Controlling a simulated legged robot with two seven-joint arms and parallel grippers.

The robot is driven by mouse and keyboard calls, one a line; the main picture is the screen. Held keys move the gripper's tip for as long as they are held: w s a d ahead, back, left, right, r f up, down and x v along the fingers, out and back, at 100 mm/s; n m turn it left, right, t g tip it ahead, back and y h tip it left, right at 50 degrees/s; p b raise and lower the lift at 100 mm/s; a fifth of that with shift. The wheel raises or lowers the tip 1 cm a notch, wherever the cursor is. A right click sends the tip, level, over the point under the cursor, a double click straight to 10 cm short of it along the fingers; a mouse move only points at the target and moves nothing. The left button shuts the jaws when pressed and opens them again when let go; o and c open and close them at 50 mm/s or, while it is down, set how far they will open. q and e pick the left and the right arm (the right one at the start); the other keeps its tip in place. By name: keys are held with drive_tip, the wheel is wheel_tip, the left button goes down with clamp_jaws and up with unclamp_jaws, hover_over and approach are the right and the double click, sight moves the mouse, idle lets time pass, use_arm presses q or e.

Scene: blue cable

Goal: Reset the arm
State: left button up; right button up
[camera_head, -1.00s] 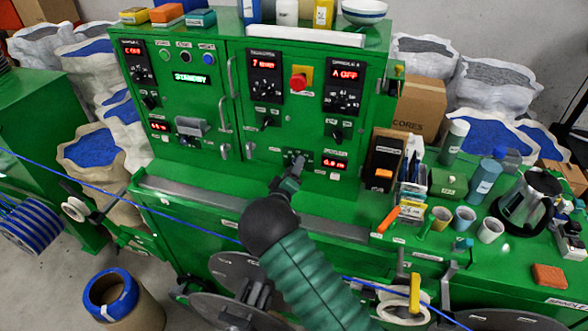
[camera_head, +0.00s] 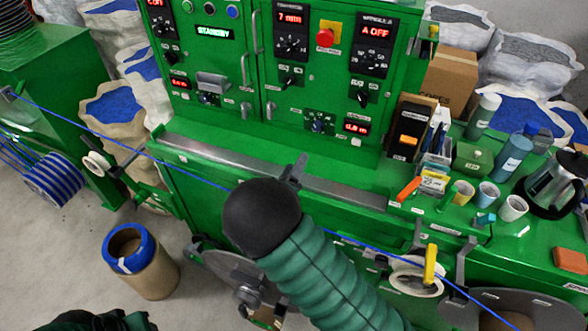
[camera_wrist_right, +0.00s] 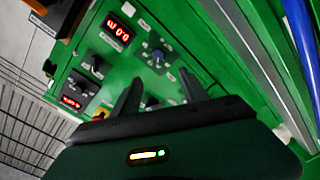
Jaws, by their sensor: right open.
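My right arm reaches up from the bottom in the head view, its dark round wrist covering part of the bench. The right gripper (camera_head: 296,168) shows just past that wrist, over the grey rail of the green machine (camera_head: 225,130). In the right wrist view the two dark fingers of the right gripper (camera_wrist_right: 160,77) are apart with nothing between them, facing the panel with a small knob (camera_wrist_right: 157,57) and a red display (camera_wrist_right: 118,32). The blue cable (camera_head: 160,160) runs across the front, passing behind my right arm. My left gripper is not seen.
Cups (camera_head: 487,193), bottles and a metal jug (camera_head: 553,183) crowd the bench's right side. A white pulley with a yellow handle (camera_head: 430,264) sits on the front. A blue-rimmed cardboard drum (camera_head: 150,275) stands on the floor at left.

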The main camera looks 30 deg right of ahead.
idle(0.4)
drive_tip(key=s+a+f+g+y, duration=0.2)
drive_tip(key=a+f+y, duration=0.3)
drive_tip(key=a+y, duration=0.45)
drive_tip(key=s+f+m+g+y, duration=0.1)
drive_tip(key=s+g+y, duration=0.2)
drive_tip(key=s, duration=1.6)
drive_tip(key=shift+s+d+f+g+y, duration=0.25)
drive_tip(key=shift+d+g+y, duration=0.15)
drive_tip(key=shift+g, duration=1.6)
drive_tip(key=shift+d, duration=0.15)
